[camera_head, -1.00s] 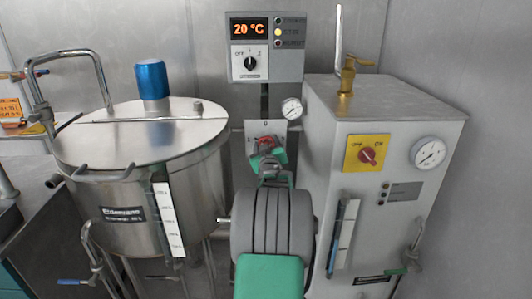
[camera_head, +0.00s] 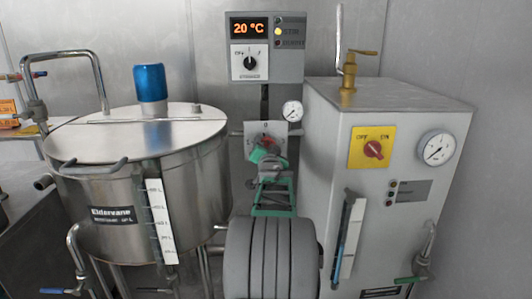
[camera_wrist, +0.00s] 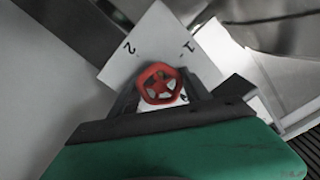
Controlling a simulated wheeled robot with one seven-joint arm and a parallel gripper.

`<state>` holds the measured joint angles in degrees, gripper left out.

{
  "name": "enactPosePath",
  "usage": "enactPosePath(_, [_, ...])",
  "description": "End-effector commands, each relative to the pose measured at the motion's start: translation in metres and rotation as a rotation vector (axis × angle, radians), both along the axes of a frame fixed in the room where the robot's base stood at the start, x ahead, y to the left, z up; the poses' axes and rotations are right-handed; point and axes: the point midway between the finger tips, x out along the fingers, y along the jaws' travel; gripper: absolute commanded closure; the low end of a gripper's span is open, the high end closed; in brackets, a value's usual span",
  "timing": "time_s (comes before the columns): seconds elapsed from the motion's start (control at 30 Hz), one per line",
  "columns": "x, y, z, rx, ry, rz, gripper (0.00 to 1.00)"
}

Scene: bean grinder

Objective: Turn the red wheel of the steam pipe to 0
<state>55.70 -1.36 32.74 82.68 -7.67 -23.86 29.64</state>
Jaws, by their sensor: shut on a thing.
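The red wheel (camera_wrist: 158,84) is a small spoked handwheel in front of a pale plate (camera_wrist: 150,48). The marks 1 and 2 show on the plate in the wrist view. In the head view the plate (camera_head: 279,128) hangs below the small round gauge, and only a little red of the wheel shows behind my gripper (camera_head: 267,154). In the wrist view the dark fingers of my gripper (camera_wrist: 162,96) stand on either side of the wheel, shut on it. I cannot read the wheel's setting.
A steel tank (camera_head: 140,190) with a blue cap stands at left. A grey boiler cabinet (camera_head: 330,150) with a yellow switch panel and large gauge stands close at right. The control box (camera_head: 266,48) reads 20 °C above. My arm fills the gap between tank and cabinet.

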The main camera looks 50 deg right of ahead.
Motion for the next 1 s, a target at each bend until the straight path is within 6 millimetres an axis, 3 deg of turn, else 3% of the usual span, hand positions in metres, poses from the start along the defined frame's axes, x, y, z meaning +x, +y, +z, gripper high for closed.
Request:
enactPosePath(0.4, [-0.0004,-0.0005,-0.0003,0.132,-0.152,-0.002,0.85])
enactPosePath(0.97, [-0.0004,-0.0005,0.0009,0.151,-0.174,-0.001,0.85])
enactPosePath(1.0, [-0.0004,-0.0005,0.0009,0.151,-0.175,-0.001,0.41])
